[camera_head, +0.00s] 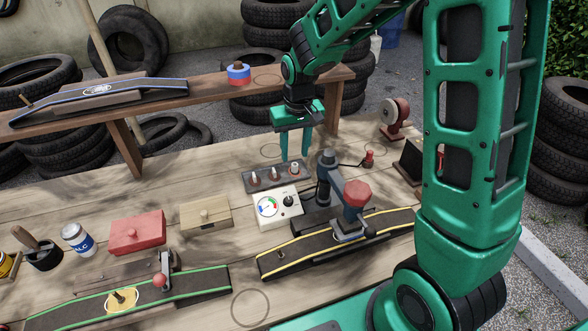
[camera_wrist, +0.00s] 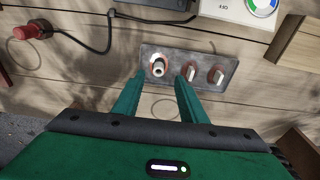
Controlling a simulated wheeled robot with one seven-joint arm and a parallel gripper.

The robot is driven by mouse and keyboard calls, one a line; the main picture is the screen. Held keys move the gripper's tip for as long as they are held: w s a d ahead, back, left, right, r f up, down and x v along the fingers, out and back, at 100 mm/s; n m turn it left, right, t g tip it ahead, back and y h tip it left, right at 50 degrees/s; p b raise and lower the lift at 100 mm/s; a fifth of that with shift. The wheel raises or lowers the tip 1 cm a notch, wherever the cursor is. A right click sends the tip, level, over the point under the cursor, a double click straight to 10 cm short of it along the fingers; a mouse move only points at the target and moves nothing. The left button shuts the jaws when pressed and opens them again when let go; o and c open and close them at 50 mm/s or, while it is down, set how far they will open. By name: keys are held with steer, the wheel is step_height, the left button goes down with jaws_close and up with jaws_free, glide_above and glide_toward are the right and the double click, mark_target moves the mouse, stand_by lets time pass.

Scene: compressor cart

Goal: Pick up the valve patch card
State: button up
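A dark grey plate (camera_head: 262,187) lies on the wooden bench and carries three reddish round pieces with pale stems. It also shows in the wrist view (camera_wrist: 205,84). I cannot tell for certain whether this plate or one of its pieces is the valve patch card. My gripper (camera_head: 296,158) points down over the plate's right end in the head view, fingers apart and empty. In the wrist view my fingertips (camera_wrist: 160,80) lie at either side of the end piece with a white top (camera_wrist: 157,68). Contact is not visible.
A gauge box (camera_head: 277,207) stands close in front of the plate. A grey clamp with a red knob (camera_head: 356,193) stands to its right. A raised shelf (camera_head: 200,90) runs behind. A wooden box (camera_head: 206,214) sits to the left. Bench space left of the plate is clear.

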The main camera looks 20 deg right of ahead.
mark_target(295, 172)
steer(key=shift+w+d+f, duration=0.1)
steer(key=shift+w+f, duration=0.1)
steer(key=shift+f, duration=1.25)
steer(key=shift+w+d+f, duration=0.1)
steer(key=shift+w+f, duration=0.05)
steer(key=shift+f, duration=1.3)
steer(key=shift+c, duration=0.3)
jaws_close()
